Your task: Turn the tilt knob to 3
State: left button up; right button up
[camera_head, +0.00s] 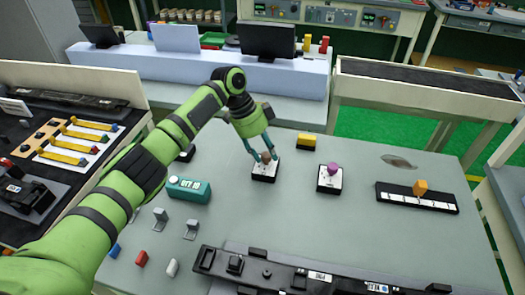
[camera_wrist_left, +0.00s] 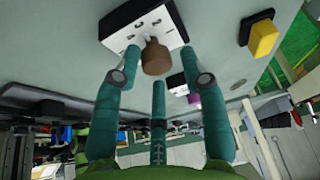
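A brown knob (camera_head: 266,158) stands on a small box with a white top and black sides (camera_head: 263,174) on the grey table. In the left wrist view the brown knob (camera_wrist_left: 156,58) sits on the white plate (camera_wrist_left: 145,26), which carries printed digits, partly hidden and hard to read. My left gripper (camera_head: 264,157) is at this knob, its teal fingers (camera_wrist_left: 160,57) spread on either side of it with visible gaps. A purple knob (camera_head: 332,169) stands on a similar box to the right. No label naming either knob is readable. My right gripper is in neither view.
A yellow block on a dark base (camera_head: 306,141) is behind the knobs. A black slider strip with an orange handle (camera_head: 420,187) lies at right. A teal display box (camera_head: 189,189), grey brackets (camera_head: 160,219) and a long black trim piece (camera_head: 300,275) lie nearer.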

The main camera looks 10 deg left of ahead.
pick_arm(q)
jog(key=shift+d, duration=0.2)
jog(key=shift+a, duration=0.1)
jog(key=shift+a+r, duration=0.2)
jog(key=shift+r, duration=0.05)
jog(key=v, duration=1.1)
jog(key=shift+r, duration=0.25)
jog(key=shift+d, duration=0.15)
